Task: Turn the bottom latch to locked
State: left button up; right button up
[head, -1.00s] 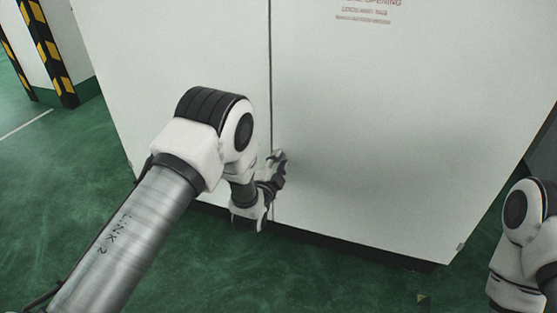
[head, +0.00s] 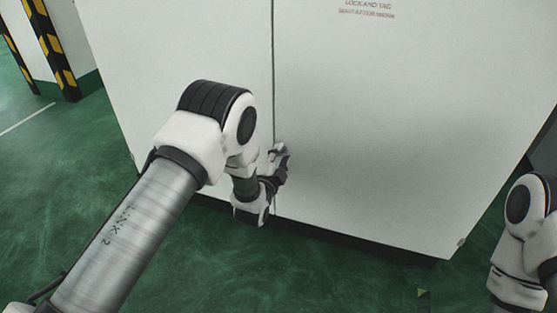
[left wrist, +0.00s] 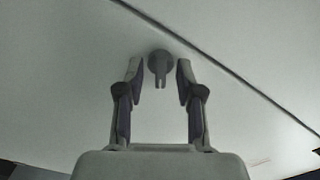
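The bottom latch (left wrist: 159,66) is a small grey round boss with a short handle on the white cabinet door, beside the door seam. In the left wrist view its handle points down the picture. My left gripper (left wrist: 158,68) is open, with one finger on each side of the latch; gaps show between the fingers and the handle. In the head view my left gripper (head: 281,157) is at the low part of the door seam, and the latch is mostly hidden by it. My right arm shows at the right edge; its gripper is out of view.
The white cabinet (head: 370,110) fills the middle, with a vertical door seam and red lettering (head: 367,9) at the top. A black-and-yellow striped post (head: 50,45) stands at the far left. The green floor (head: 60,170) is clear at the left.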

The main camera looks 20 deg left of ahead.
pick_arm(q)
jog(key=s, duration=1.2)
jog(key=shift+a, duration=0.2)
jog(key=s+a+f+n+g+y, duration=0.1)
jog(key=s+a+f+n+g, duration=0.3)
jog(key=s+f, duration=0.45)
jog(key=s+a+f+n+g, duration=0.1)
jog(key=s+f+g, duration=0.5)
jog(key=f, duration=0.4)
jog(key=s+f+n+g, duration=0.2)
jog(key=s+n+g, duration=0.2)
jog(key=s, duration=0.5)
jog(key=s+f+n+g, duration=0.2)
jog(key=s+n+g, duration=0.15)
jog(key=s, duration=0.65)
notch_tip(320, 180, up, 34)
jog(key=p, duration=3.4)
jog(key=shift+d, duration=0.3)
